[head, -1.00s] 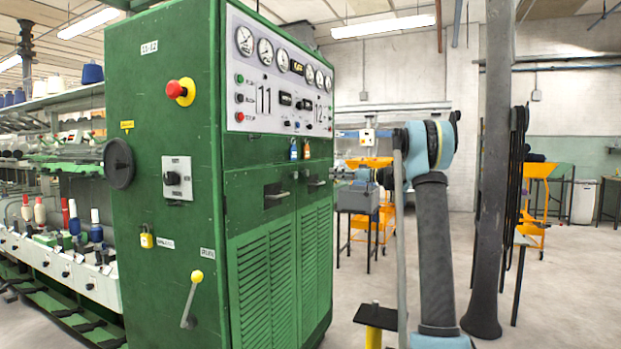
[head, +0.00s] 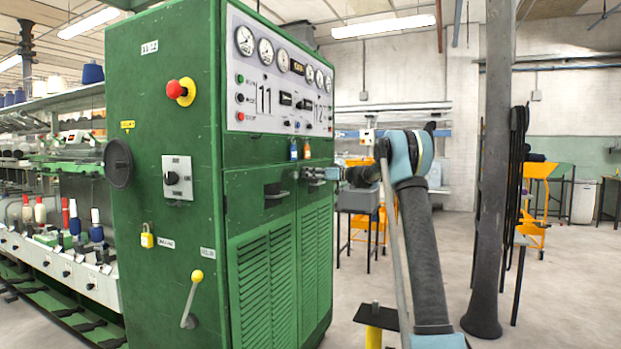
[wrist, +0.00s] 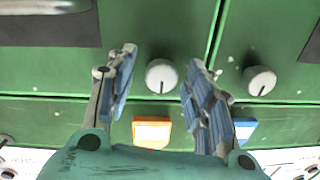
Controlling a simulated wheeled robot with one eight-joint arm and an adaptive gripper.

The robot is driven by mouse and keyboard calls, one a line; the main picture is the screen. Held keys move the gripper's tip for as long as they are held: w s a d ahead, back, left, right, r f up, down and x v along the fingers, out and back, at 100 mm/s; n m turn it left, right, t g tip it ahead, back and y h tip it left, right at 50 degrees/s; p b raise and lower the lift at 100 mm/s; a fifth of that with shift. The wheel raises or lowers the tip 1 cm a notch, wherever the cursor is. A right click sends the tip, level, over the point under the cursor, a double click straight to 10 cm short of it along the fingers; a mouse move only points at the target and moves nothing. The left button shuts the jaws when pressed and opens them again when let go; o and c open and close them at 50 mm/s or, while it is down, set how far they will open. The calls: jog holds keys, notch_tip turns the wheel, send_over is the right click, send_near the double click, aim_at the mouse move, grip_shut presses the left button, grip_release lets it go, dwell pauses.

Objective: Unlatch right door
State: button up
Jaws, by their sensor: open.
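The green cabinet (head: 165,260) has two louvred front doors. The right door (head: 317,240) shows in the head view, and its upper part is partly hidden by my gripper (head: 306,174). In the wrist view, two round pale knobs sit either side of the door seam. My gripper (wrist: 160,80) is open, with its blue-padded fingers on either side of the right door's knob (wrist: 161,76). The knob appears clear of both fingers. The left door's knob (wrist: 259,80) lies outside the fingers, to the right in the wrist view.
An orange tag (wrist: 151,131) and a blue tag (wrist: 244,128) sit near the knobs. The right door's dark recess (wrist: 50,28) is at the wrist view's upper left. A dark column (head: 490,200) stands right of my arm. The floor (head: 560,300) beyond it is open.

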grip_shut()
dwell(0.3)
jog(key=shift+m, duration=0.3)
jog(key=shift+f+m+t, duration=0.1)
jog(key=shift+m+t, duration=0.2)
jog(key=shift+m, duration=4.2)
jog(key=shift+m+t, duration=0.3)
jog(key=shift+m, duration=4.2)
jog(key=shift+d, duration=0.1)
